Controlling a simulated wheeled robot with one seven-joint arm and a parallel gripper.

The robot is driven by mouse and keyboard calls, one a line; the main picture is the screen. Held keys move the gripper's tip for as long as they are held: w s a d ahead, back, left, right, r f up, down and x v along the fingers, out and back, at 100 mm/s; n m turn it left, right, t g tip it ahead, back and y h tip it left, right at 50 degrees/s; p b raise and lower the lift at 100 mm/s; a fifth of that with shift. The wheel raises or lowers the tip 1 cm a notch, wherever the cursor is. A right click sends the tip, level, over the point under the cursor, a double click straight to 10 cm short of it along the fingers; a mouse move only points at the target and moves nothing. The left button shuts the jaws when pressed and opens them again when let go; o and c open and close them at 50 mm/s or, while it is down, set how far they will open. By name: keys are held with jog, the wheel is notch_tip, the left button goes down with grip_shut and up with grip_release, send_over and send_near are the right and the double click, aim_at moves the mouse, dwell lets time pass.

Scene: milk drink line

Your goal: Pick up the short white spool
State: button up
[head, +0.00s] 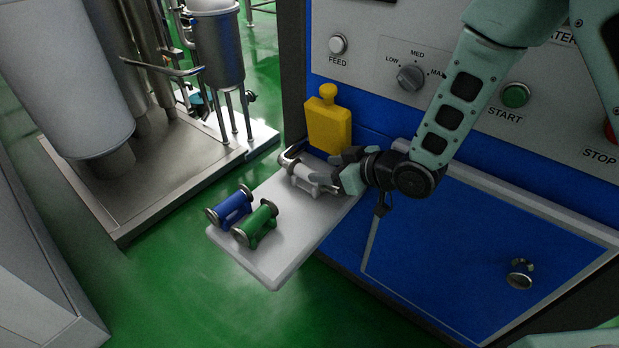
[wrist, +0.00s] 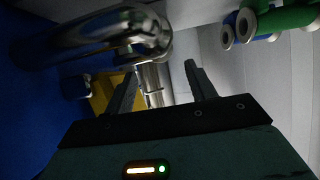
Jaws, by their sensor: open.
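The short white spool (head: 308,178) lies on the light grey shelf (head: 280,258), near its back, in the head view. My gripper (head: 339,172) is just right of it, fingers pointing towards it, and covers its right end. In the wrist view, a pale and shiny piece, apparently this spool (wrist: 153,84), shows beyond and between the open fingers of my gripper (wrist: 162,68). The fingers are apart, and I see no grip on it. Whether a finger touches it I cannot tell.
A chrome bent pipe (head: 291,155) stands close behind the spool and looms large in the wrist view (wrist: 100,38). A yellow bottle (head: 329,124) stands behind. A blue spool (head: 231,208) and a green spool (head: 257,225) lie near the shelf's front left. The shelf's right front is clear.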

aim_at(308, 169)
jog(key=x, duration=0.5)
jog(key=shift+f+b, duration=0.3)
jog(key=shift+b, duration=0.1)
jog(key=shift+d, duration=0.1)
jog(key=shift+c, duration=0.2)
grip_shut()
jog(key=shift+r, duration=0.15)
